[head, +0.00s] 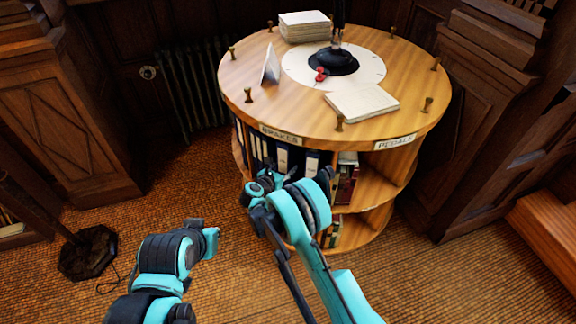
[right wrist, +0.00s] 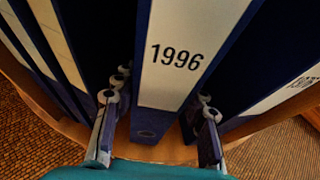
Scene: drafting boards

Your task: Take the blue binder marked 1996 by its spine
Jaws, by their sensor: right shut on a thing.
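The blue binder marked 1996 (right wrist: 160,110) stands upright, its white spine label facing me in the right wrist view. My right gripper (right wrist: 162,90) has one finger on each side of its spine and is shut on it. In the head view, my right wrist reaches the shelf under the round table top and partly covers the row of binders (head: 312,162). I cannot tell there which binder is the 1996 one. My left arm shows at the lower left, away from the shelf; its gripper cannot be made out.
Other blue binders with white labels stand on both sides, one on the left (right wrist: 60,45) and one on the right (right wrist: 285,90).

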